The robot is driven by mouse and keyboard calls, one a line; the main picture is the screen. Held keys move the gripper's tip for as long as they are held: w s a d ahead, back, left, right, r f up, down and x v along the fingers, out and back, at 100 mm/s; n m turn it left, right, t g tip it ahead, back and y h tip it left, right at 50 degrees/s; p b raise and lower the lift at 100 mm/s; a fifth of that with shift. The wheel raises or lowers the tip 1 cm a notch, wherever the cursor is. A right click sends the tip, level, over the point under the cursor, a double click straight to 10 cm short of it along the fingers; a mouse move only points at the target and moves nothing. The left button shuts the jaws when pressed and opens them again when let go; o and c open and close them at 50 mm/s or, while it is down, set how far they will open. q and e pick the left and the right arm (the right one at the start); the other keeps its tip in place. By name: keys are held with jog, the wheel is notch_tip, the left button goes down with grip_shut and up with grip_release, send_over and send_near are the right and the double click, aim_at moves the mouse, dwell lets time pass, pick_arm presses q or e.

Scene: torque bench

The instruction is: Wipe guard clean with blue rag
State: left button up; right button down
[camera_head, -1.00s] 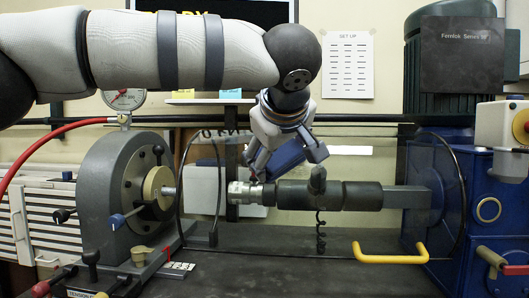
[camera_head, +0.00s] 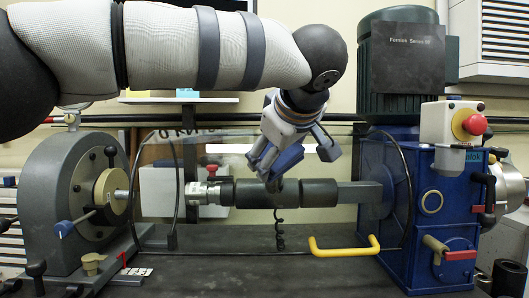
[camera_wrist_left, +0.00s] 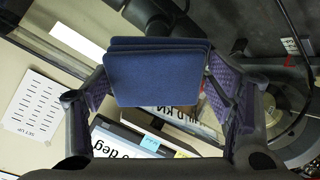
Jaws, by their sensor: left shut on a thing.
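The guard (camera_head: 380,170) looks like a clear sheet with a black wire edge, standing in front of the shaft; its exact outline is hard to make out. My left gripper (camera_head: 284,166) is shut on the blue rag (camera_head: 291,158), in front of the shaft's middle near the black T-handle. In the left wrist view, the folded blue rag (camera_wrist_left: 157,78) lies between the two fingers of the left gripper (camera_wrist_left: 162,90). I cannot tell whether the rag touches the guard. My right gripper is out of view.
The dark shaft (camera_head: 310,193) runs between a grey round housing (camera_head: 65,165) and a blue gearbox (camera_head: 455,200) with a red button (camera_head: 474,124). The dark bench top (camera_head: 230,270) is mostly clear.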

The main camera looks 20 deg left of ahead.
aim_at(202, 160)
pick_arm(q)
jog(key=shift+s+a+r, duration=0.1)
jog(key=shift+s+a, duration=0.2)
jog(key=shift+a, duration=0.65)
jog(key=shift+s+a, duration=0.25)
jog(key=shift+a, duration=0.65)
jog(key=shift+s+a, duration=0.5)
jog(key=shift+a, duration=1.2)
jog(key=shift+s+a, duration=0.45)
jog(key=shift+a, duration=1.25)
jog(key=shift+s+a, duration=0.5)
jog(key=shift+a, duration=1.2)
jog(key=shift+a+r+v, duration=0.1)
jog(key=shift+a+v, duration=0.05)
jog(key=shift+v, duration=1.3)
jog(key=shift+a+r+v, duration=0.1)
jog(key=shift+r+v, duration=0.05)
jog(key=shift+v, duration=1.35)
jog(key=v, duration=0.3)
jog(key=shift+w+a+r, duration=0.1)
jog(key=shift+a+r, duration=0.05)
jog(key=shift+a, duration=0.05)
